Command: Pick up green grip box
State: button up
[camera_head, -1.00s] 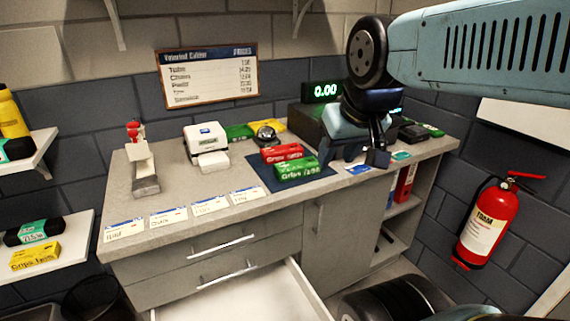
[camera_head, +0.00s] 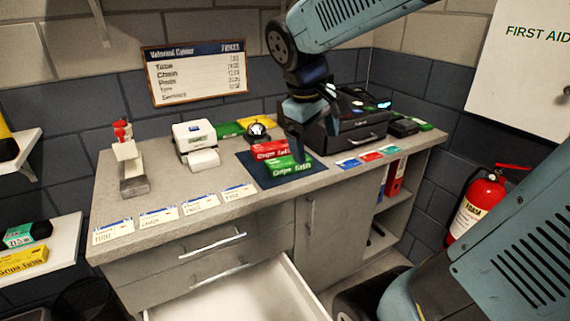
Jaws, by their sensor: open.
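The green grip box (camera_head: 289,169) lies on a dark blue mat (camera_head: 255,179) on the counter, in front of a red box (camera_head: 270,149). My gripper (camera_head: 297,158) points down over the green box, with its jaws open. One finger overlaps the green box in this view and hides part of it. I cannot tell whether the finger touches it.
A black cash drawer unit (camera_head: 345,134) stands right of the mat. A bell (camera_head: 257,133) and another green package (camera_head: 228,130) are behind it. A white card printer (camera_head: 194,141) stands to the left. Labels (camera_head: 159,217) line the front edge. A lower drawer (camera_head: 290,275) is pulled open.

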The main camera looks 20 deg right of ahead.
jog(key=w+a+f+n+g+h, duration=0.1)
jog(key=w+a+f+n+h, duration=0.2)
jog(key=w, duration=0.4)
jog(key=w+f+n+g+h, duration=0.1)
jog(key=w+f+n+h, duration=0.25)
jog(key=w, duration=0.35)
jog(key=n+t+h, duration=0.2)
jog(key=n+h, duration=0.2)
jog(key=n, duration=0.4)
send_near(282, 161)
jog(key=v, duration=0.3)
jog(key=shift+w+a+r, duration=0.1)
jog(key=shift+a+r, duration=0.1)
jog(key=shift+a, duration=0.15)
jog(key=shift+w+f, duration=0.1)
jog(key=shift+d+f, duration=0.2)
jog(key=shift+d, duration=0.15)
jog(key=x, duration=1.3)
jog(key=shift+s, duration=0.25)
jog(key=c, duration=1.1)
jog(key=shift+r, duration=0.15)
